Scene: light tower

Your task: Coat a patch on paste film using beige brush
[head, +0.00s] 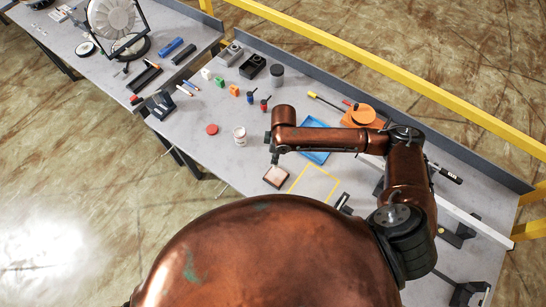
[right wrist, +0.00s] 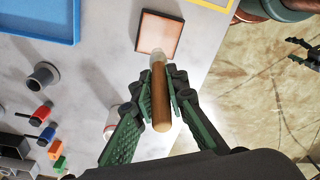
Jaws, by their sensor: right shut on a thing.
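The paste film, a pinkish-brown square with a darker rim, lies on the grey table (head: 276,176). It also shows in the right wrist view (right wrist: 160,34). My right gripper (right wrist: 160,98) is shut on the beige brush (right wrist: 161,105), around its tan handle. The brush's pale end points to the near edge of the film; I cannot tell whether it touches. In the head view my right arm reaches over the table, and the brush is hard to make out. A dark jaw-like part (right wrist: 302,52) at the right edge of the wrist view may be my left gripper.
A white jar (head: 239,133) stands left of the film, with a red disc (head: 212,129) beyond. A yellow square outline (head: 316,181) and blue tray (head: 315,156) lie to the right. Several small coloured parts and an orange block (head: 363,116) stand farther back.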

